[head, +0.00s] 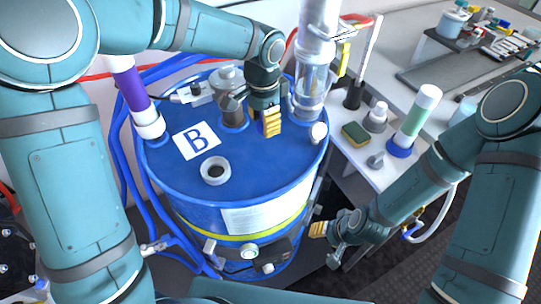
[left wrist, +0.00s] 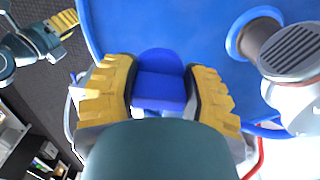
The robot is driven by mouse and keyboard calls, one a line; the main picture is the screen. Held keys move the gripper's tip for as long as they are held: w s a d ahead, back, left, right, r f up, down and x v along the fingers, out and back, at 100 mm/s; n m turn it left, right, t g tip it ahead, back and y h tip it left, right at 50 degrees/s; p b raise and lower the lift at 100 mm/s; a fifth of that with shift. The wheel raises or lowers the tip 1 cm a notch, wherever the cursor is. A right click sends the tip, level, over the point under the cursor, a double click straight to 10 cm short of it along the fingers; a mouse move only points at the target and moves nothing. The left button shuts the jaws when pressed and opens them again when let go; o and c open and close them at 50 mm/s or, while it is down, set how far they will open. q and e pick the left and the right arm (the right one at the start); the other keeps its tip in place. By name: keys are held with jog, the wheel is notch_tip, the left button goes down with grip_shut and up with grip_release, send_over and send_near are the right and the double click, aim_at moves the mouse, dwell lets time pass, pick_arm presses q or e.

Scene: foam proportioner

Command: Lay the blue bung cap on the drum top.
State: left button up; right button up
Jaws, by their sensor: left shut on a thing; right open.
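The blue drum top (head: 268,172) fills the middle of the head view and lies behind the fingers in the left wrist view (left wrist: 180,25). My left gripper (head: 268,123) is over its back right part. In the left wrist view my left gripper (left wrist: 160,88) is shut on the blue bung cap (left wrist: 160,82), held between the yellow fingertips. In the head view the fingers mostly hide the cap. I cannot tell the gap between cap and drum top. My right gripper (head: 322,240) is open, low beside the drum's front right side.
A grey ring fitting (head: 215,170) and a white "B" label (head: 197,140) are on the drum top. A clear tube (head: 312,82) rises at its back right and a purple tube (head: 130,90) at its left. A sponge (head: 355,134) and bottles stand on the right bench.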

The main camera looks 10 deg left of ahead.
aim_at(268, 155)
pick_arm(q)
jog(key=shift+w+d, duration=0.15)
jog(key=shift+d, duration=0.2)
jog(key=shift+f, duration=0.4)
notch_tip(268, 155, down, 9)
jog(key=shift+f+b, duration=0.1)
jog(key=shift+b, duration=0.7)
jog(key=shift+f, duration=0.1)
jog(key=o, duration=1.2)
jog(key=shift+c, duration=0.2)
jog(key=shift+r, duration=0.3)
notch_tip(268, 155, up, 12)
jog(key=shift+f+p, duration=0.15)
jog(key=shift+p, duration=0.75)
